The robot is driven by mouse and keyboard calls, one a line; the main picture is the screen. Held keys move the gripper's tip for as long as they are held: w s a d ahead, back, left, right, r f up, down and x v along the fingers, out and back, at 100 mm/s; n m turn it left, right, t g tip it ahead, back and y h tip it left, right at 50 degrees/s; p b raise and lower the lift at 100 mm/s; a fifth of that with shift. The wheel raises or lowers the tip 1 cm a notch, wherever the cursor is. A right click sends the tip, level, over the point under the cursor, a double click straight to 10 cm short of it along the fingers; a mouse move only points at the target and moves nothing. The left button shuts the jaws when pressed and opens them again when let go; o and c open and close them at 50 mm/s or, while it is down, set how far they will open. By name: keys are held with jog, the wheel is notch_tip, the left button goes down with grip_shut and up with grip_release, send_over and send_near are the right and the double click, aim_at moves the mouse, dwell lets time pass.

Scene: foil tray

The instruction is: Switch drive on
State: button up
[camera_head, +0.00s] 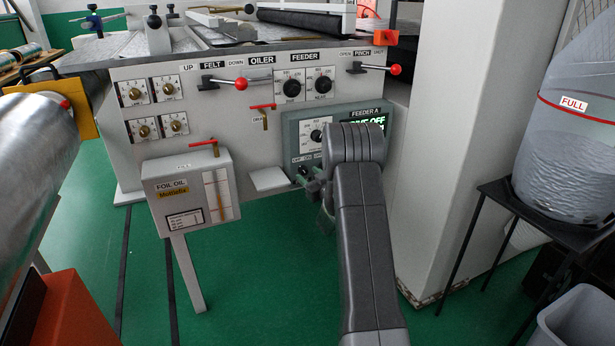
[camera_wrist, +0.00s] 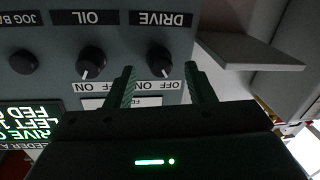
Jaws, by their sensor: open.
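The DRIVE knob (camera_wrist: 158,58) is a black rotary knob on the grey feeder panel, seen upside down in the wrist view. Its white pointer appears to lie toward the OFF label. My gripper (camera_wrist: 161,70) is open, with one finger on each side of the DRIVE knob; I cannot tell whether they touch it. In the head view my gripper (camera_head: 308,178) is at the lower left of the FEEDER A box (camera_head: 293,124), and my arm hides part of the box.
The OIL knob (camera_wrist: 92,61) and a JOG button (camera_wrist: 23,62) sit beside the DRIVE knob. A small pale shelf (camera_wrist: 250,50) projects close to one finger; it also shows in the head view (camera_head: 269,179). The foil oil box (camera_head: 160,207) stands further left.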

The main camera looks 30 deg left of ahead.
jog(key=shift+x, duration=0.8)
jog(key=shift+c, duration=0.2)
jog(key=c, duration=1)
jog(key=shift+o, duration=0.2)
jog(key=shift+m, duration=0.3)
jog(key=m+b, duration=0.1)
jog(key=m, duration=0.1)
jog(key=m+b, duration=0.1)
jog(key=m, duration=0.2)
jog(key=shift+f+t+y, duration=0.15)
jog(key=shift+t+y, duration=0.15)
jog(key=shift+t, duration=0.1)
jog(key=m+b, duration=0.1)
jog(key=m, duration=0.5)
jog(key=shift+m+t, duration=0.4)
jog(key=shift+m, duration=0.3)
